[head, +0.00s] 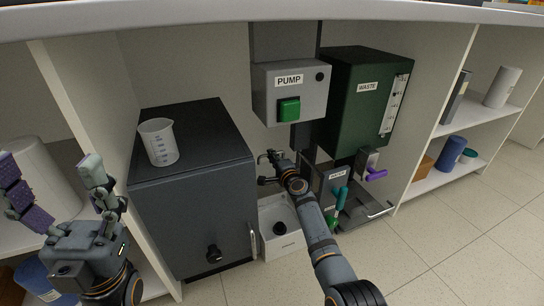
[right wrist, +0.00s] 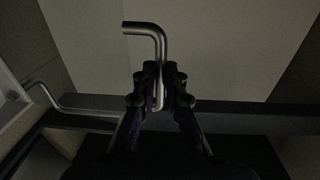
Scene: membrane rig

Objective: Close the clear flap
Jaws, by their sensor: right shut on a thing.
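I cannot make out a clear flap in either view. The pump box (head: 262,95) carries a green button (head: 289,108), and no flap shows plainly over it. My right gripper (head: 268,167) is just below the pump box in the head view. In the right wrist view the right gripper (right wrist: 160,80) is shut on a bent metal rod (right wrist: 155,38), whose top turns to the left. What the rod joins to is hidden. My left gripper (head: 50,168) is open and empty at the lower left, its fingers wide apart.
A dark cabinet (head: 190,210) with a beaker (head: 158,143) on top stands left. A green waste box (head: 350,100) is at right, with a purple handle (head: 376,174) below. A teal handle (head: 341,196) and white bin (head: 283,250) are low. Floor is clear at right.

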